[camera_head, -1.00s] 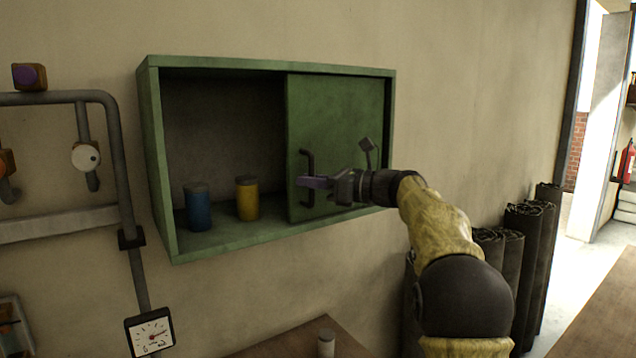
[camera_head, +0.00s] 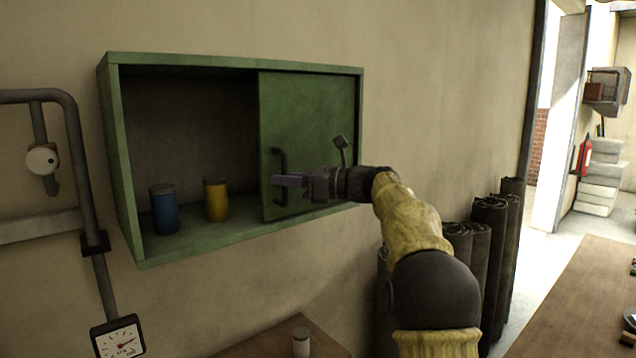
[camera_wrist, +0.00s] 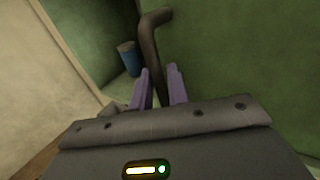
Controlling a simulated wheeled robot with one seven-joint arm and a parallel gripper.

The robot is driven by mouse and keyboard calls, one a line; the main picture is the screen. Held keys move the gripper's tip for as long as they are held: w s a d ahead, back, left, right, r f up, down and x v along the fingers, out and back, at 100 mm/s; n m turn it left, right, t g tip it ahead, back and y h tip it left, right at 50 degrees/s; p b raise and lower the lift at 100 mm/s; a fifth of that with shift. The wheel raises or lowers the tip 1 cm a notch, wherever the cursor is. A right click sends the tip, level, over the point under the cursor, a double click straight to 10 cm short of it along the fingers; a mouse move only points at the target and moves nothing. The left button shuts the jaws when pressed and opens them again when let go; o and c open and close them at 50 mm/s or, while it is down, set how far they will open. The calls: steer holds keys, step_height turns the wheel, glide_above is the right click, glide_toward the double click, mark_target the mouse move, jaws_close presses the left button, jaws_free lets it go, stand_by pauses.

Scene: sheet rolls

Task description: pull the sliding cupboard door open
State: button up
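The green cupboard (camera_head: 185,60) hangs on the wall. Its green sliding door (camera_head: 320,115) stands at the right end, and the left part of the cupboard is open. The dark bar handle (camera_head: 279,160) is upright near the door's left edge. It also shows in the wrist view (camera_wrist: 150,42). My gripper (camera_head: 289,180) is at the handle, its purple fingers on either side of the bar in the wrist view (camera_wrist: 160,88). They appear closed on it; the exact contact is partly hidden.
A blue can (camera_head: 165,210) and a yellow can (camera_head: 216,202) stand inside the open part. Pipes and a gauge (camera_head: 118,342) are on the wall at left. Dark sheet rolls (camera_head: 488,250) stand at right behind my arm. A table (camera_head: 270,338) is below.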

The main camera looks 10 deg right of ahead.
steer(key=b+v, duration=0.6)
steer(key=v, duration=1.1)
steer(key=shift+w, duration=0.15)
